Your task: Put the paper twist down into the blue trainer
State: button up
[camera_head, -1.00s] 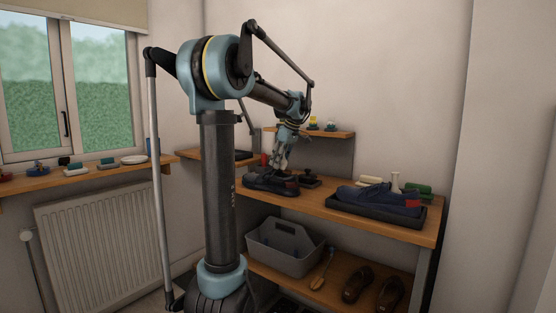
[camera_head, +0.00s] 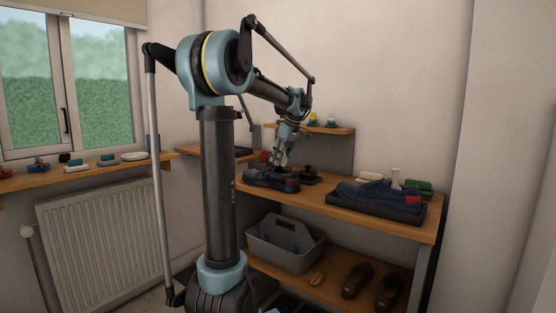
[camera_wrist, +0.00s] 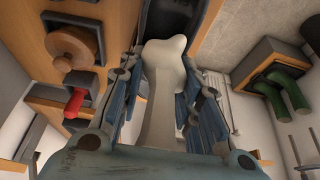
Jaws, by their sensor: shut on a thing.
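My gripper (camera_head: 277,163) is over a dark blue shoe (camera_head: 286,184) at the left part of the bench top. In the wrist view its fingers (camera_wrist: 165,95) are closed around a pale, off-white paper twist (camera_wrist: 163,88), wide at the top end. Part of the dark shoe (camera_wrist: 195,22) shows beyond the twist. Whether the twist's far end is inside the shoe opening I cannot tell. In the head view the twist cannot be made out. Another blue trainer (camera_head: 368,193) with a red heel patch lies on a black tray (camera_head: 372,211) to the right.
A dark knobbed item (camera_head: 310,175) stands close right of the shoe. A white bottle (camera_head: 395,180) and a green item (camera_head: 419,187) stand behind the tray. Below are a grey caddy (camera_head: 285,247) and brown shoes (camera_head: 356,279). Bare bench lies between shoe and tray.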

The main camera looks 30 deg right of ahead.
jog(key=shift+f, duration=0.1)
jog(key=shift+f, duration=0.85)
jog(key=o, duration=0.8)
jog(key=shift+o, duration=0.2)
jog(key=shift+r, duration=0.2)
jog(key=shift+r, duration=4.35)
